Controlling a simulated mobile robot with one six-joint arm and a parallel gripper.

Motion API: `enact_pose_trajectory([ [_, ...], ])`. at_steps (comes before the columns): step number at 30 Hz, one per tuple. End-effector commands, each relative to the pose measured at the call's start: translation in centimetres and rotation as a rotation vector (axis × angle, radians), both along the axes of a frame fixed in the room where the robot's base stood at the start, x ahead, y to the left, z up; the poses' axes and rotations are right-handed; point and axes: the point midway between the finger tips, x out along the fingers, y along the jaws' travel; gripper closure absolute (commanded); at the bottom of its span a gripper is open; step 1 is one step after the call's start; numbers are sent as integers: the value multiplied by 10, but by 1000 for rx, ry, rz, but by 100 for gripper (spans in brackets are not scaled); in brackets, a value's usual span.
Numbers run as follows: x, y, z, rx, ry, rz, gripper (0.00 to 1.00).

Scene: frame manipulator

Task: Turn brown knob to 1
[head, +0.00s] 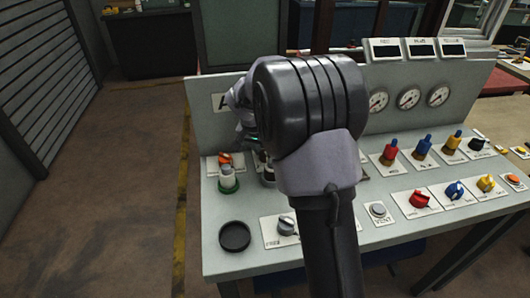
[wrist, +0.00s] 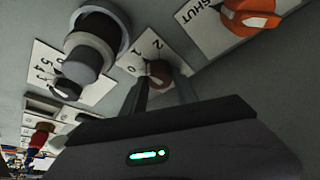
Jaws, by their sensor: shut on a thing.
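The brown knob (wrist: 158,70) sits on a white plate (wrist: 136,58) in the wrist view. The digits 2 and 0 show on the plate; a mark between them is partly unclear. My gripper (wrist: 160,88) has its two fingers on either side of the knob and is shut on it. I cannot tell exactly which mark the knob's pointer faces. In the head view my arm covers the knob and the fingers.
An orange knob (wrist: 250,14) on a plate marked SHUT is close by. A grey-and-dark cylinder (wrist: 92,48) and a small dark knob (wrist: 66,84) stand on the other side. In the head view, red (head: 419,198) and blue (head: 455,190) knobs are at right.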

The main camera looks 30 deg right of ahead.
Motion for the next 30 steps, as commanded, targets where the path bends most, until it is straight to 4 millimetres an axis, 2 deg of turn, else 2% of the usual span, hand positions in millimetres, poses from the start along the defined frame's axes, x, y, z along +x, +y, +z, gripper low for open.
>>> enact_pose_trajectory([
  [13, 0, 0, 0, 1, 2, -11, 100],
  [14, 0, 0, 0, 1, 2, -11, 63],
  [17, 0, 0, 0, 1, 2, -11, 44],
  [26, 0, 0, 0, 1, 0, -11, 43],
  [30, -3, 4, 15, 1, 0, -11, 43],
])
